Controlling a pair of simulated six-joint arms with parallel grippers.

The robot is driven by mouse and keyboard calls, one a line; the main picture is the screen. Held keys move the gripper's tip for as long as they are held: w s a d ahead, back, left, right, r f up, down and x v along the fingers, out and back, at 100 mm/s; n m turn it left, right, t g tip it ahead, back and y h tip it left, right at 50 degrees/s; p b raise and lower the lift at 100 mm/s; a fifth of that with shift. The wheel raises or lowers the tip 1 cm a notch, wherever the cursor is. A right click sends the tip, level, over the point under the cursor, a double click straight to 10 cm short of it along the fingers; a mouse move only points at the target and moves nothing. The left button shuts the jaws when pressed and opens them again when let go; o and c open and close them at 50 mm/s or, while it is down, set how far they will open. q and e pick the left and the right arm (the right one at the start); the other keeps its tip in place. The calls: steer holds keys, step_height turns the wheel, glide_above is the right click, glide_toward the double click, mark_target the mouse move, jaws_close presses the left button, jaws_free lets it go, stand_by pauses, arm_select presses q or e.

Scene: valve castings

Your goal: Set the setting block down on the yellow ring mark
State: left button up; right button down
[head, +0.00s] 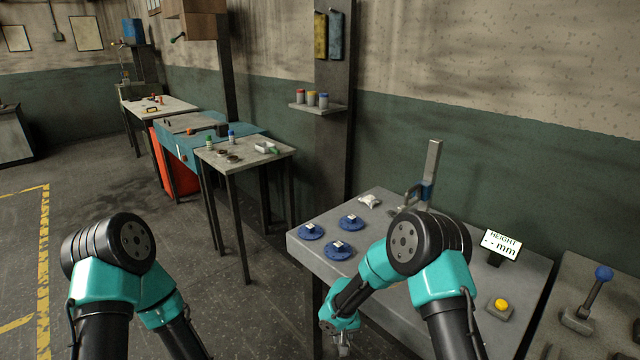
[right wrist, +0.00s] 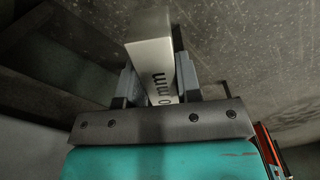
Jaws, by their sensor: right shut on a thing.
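The setting block (right wrist: 150,52) is a pale metal bar with dark lettering ending in "0 mm", seen large in the right wrist view. My right gripper (right wrist: 157,75) is shut on it, one finger on each side. In the head view my right gripper (head: 341,346) is low at the bottom edge, in front of the grey table (head: 312,245); the block is too small to make out there. I cannot see the yellow ring mark in either view. My left arm comes down at the lower left of the head view, its gripper out of frame.
Three blue round pieces (head: 339,249) with pale tops lie on the grey table, near a white crumpled cloth (head: 369,201). Behind my right arm stands an upright gauge (head: 432,165).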

steer(key=shift+s+f+m, duration=0.1)
steer(key=shift+f+m, duration=0.7)
